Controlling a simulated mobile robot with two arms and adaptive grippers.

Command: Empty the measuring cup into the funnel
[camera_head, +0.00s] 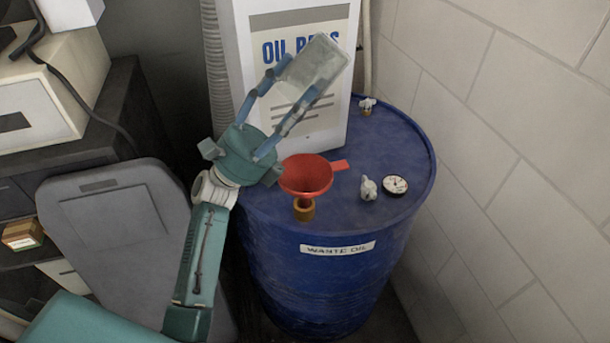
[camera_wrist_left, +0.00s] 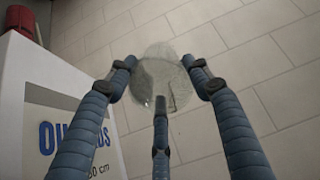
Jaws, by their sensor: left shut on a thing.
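The clear measuring cup (camera_head: 314,66) is held tilted in my left gripper (camera_head: 292,92), above and behind the red funnel (camera_head: 307,175). The fingers are closed around the cup. The cup also shows in the left wrist view (camera_wrist_left: 165,82), between the fingers of my left gripper (camera_wrist_left: 160,95). Whether anything is in the cup I cannot tell. The funnel sits upright in a brass-coloured fitting on top of the blue drum, and its bowl looks empty. My right gripper is not in view.
The blue drum (camera_head: 345,280) labelled waste oil carries a gauge (camera_head: 395,185) and a small valve (camera_head: 368,188) right of the funnel. A white oil pads box (camera_head: 335,125) stands behind. A tiled wall (camera_head: 520,130) is close on the right. A grey lidded bin (camera_head: 125,235) stands left.

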